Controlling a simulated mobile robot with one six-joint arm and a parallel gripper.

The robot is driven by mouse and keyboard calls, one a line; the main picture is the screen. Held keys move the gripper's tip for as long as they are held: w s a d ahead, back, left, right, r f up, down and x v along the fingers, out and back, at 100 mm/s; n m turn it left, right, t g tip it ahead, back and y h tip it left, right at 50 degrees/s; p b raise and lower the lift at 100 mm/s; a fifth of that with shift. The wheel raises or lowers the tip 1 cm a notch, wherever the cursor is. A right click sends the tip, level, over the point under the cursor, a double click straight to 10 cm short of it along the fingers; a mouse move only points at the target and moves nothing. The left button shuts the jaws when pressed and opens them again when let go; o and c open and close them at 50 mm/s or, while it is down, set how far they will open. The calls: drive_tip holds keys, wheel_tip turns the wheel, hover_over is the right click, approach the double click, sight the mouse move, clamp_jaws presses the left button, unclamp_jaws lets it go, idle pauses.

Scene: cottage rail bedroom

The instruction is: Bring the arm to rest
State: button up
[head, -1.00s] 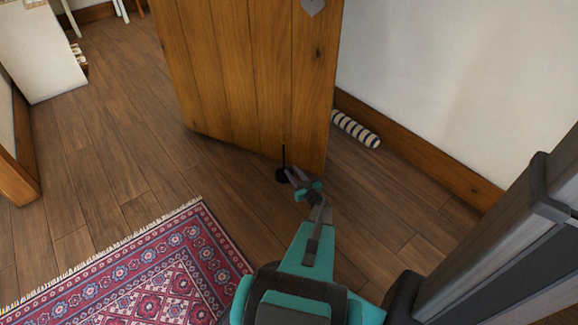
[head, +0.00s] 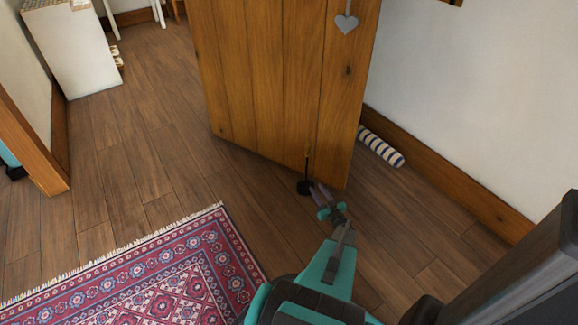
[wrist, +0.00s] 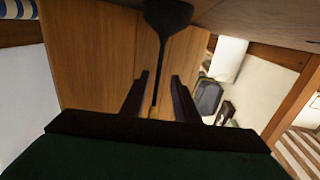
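My teal arm reaches low over the floor to my gripper (head: 318,190) at the foot of the wooden door. In the wrist view its two dark fingers (wrist: 158,85) stand apart with a gap between them. I see no contact with the fingers.
The plank door (head: 275,80) stands open, with a grey heart hanging on it. A striped roll (head: 381,147) lies by the right wall's skirting. A red patterned rug (head: 170,275) covers the front left floor. A white cabinet (head: 70,50) stands far left. Bare floor lies between.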

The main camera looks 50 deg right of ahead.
drive_tip(key=shift+w, duration=0.1)
drive_tip(key=w+a+r+n+t+y+p, duration=0.15)
drive_tip(key=w+a+r+y+p, duration=0.35)
drive_tip(key=w+a, duration=0.6)
drive_tip(key=w+a+r+n+t+y+p, duration=0.1)
drive_tip(key=w+a+r+n+y+p, duration=0.15)
drive_tip(key=w+a+r+p, duration=0.7)
drive_tip(key=w+a+r+g+p, duration=0.2)
drive_tip(key=w+a, duration=0.1)
drive_tip(key=a, duration=0.6)
drive_tip(key=w+a+r+g+p, duration=0.1)
drive_tip(key=w+a+r+p, duration=0.2)
drive_tip(key=a, duration=0.6)
drive_tip(key=w+a+r+g+p, duration=0.2)
drive_tip(key=w+a, duration=0.1)
drive_tip(key=a, duration=0.6)
drive_tip(key=s+a+g+p, duration=0.6)
drive_tip(key=s+a+g, duration=0.1)
drive_tip(key=s+a, duration=0.5)
drive_tip(key=s+a+r+g, duration=0.1)
drive_tip(key=s+g, duration=0.3)
drive_tip(key=s, duration=0.6)
drive_tip(key=s+a+r+n+g+p, duration=0.1)
drive_tip(key=s+g, duration=0.3)
drive_tip(key=s, duration=0.6)
drive_tip(key=s+a+r+g, duration=0.2)
drive_tip(key=s+r+g, duration=0.1)
drive_tip(key=s, duration=0.7)
drive_tip(key=shift+a+g+y, duration=0.35)
drive_tip(key=shift+g, duration=0.1)
